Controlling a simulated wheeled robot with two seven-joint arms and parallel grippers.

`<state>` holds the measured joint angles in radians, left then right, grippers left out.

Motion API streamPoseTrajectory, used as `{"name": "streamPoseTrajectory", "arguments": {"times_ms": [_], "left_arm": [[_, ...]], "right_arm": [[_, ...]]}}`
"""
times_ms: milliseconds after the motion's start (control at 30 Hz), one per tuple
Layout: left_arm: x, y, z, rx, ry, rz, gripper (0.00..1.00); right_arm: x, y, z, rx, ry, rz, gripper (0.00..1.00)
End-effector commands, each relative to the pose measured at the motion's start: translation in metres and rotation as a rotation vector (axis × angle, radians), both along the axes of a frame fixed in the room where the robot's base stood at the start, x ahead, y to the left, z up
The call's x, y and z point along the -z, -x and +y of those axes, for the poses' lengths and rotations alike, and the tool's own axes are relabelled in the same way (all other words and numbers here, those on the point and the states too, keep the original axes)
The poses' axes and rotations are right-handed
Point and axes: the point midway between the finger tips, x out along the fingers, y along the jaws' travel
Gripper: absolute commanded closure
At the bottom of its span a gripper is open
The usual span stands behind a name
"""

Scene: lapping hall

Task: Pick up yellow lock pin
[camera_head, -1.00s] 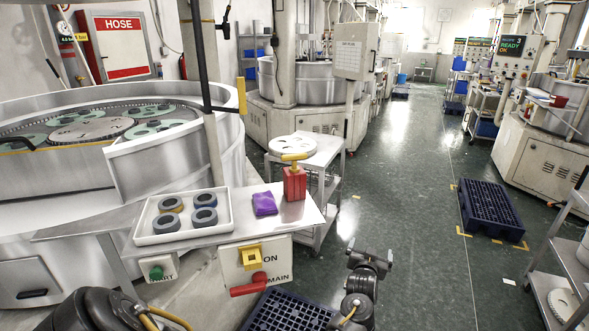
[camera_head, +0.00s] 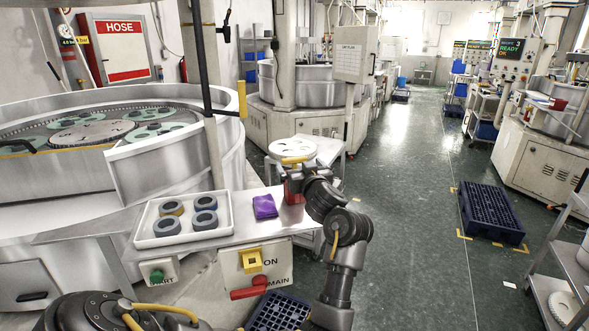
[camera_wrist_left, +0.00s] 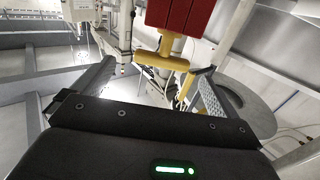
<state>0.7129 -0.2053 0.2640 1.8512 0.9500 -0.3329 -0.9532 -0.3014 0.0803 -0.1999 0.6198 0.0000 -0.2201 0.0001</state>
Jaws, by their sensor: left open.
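The yellow lock pin (camera_head: 295,160), with a T-shaped handle, stands upright in a red block (camera_head: 293,194) at the right end of the steel table. My left gripper (camera_head: 301,174) is open at the block and partly hides it and the pin's stem. In the left wrist view the pin's yellow crossbar (camera_wrist_left: 160,62) shows in the gap between the two fingertips, with the red block (camera_wrist_left: 181,15) above it in the picture. No finger visibly touches the pin; I cannot tell how deep it is between the fingers. My right gripper is not in view.
On the table a white tray (camera_head: 138,236) holds several dark rings, and a purple cloth (camera_head: 265,206) lies beside it. A cart with a white disc (camera_head: 303,147) stands behind the block. A red handle (camera_head: 249,289) and boxes hang at the table front. Open floor lies to the right.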

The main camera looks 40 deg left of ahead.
Motion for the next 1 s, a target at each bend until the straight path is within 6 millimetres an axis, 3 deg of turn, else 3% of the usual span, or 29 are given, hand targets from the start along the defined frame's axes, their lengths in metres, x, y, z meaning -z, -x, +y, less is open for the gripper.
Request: {"name": "streamPoseTrajectory", "arguments": {"times_ms": [100,367,700,1000], "left_arm": [[-0.001,-0.007,0.012,0.000,0.000,0.001,0.02],[-0.001,-0.011,0.019,0.001,-0.001,0.001,0.02],[0.001,-0.032,0.058,0.001,0.000,0.000,0.02],[0.003,-0.034,0.061,0.002,0.001,-0.002,0.03]], "right_arm": [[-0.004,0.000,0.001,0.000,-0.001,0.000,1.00],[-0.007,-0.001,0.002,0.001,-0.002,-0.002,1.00],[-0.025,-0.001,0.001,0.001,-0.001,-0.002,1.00],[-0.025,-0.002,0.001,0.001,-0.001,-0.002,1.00]]}}
